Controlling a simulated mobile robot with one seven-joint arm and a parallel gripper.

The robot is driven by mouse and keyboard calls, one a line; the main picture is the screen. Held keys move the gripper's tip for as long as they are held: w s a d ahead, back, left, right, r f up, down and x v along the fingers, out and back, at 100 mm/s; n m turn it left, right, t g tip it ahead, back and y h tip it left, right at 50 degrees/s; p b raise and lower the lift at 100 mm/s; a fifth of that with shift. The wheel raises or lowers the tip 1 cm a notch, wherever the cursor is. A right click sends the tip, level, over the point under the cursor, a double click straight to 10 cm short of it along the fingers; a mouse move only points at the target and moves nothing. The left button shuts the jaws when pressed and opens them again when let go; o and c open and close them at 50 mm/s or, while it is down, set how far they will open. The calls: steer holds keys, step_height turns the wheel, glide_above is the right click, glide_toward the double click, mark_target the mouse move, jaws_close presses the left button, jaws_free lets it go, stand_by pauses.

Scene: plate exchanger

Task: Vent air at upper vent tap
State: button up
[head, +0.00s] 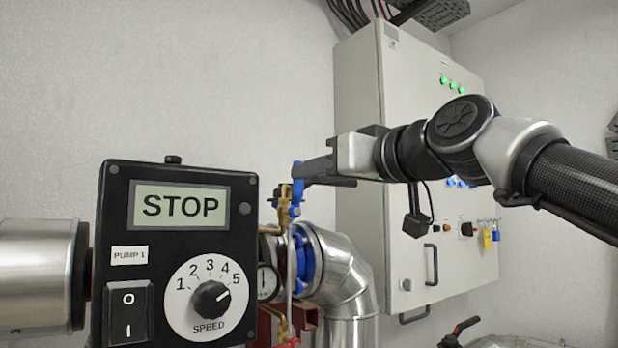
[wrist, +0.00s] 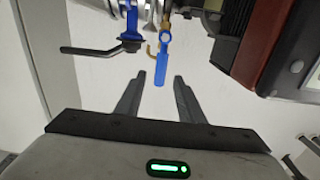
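The upper vent tap is a small brass valve with a blue lever handle (head: 296,187), just right of the pump control box in the head view. In the wrist view its blue handle (wrist: 161,66) hangs down from the brass body. My gripper (head: 304,175) is at the tap, coming from the right. In the wrist view my gripper (wrist: 158,80) is open, and the end of the blue handle appears between the two fingertips. A gap shows on both sides of the handle. I cannot tell whether the handle is deep enough to lie between the fingers.
The pump box (head: 180,255) reads STOP and stands close on the left. A pressure gauge (head: 267,283) and shiny pipe (head: 345,270) are below the tap. A grey cabinet (head: 365,95) stands behind my arm. A black lever (wrist: 88,50) sits left of the tap.

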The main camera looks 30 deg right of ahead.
steer(key=s+b, duration=0.1)
steer(key=s, duration=1.3)
steer(key=shift+d, duration=0.25)
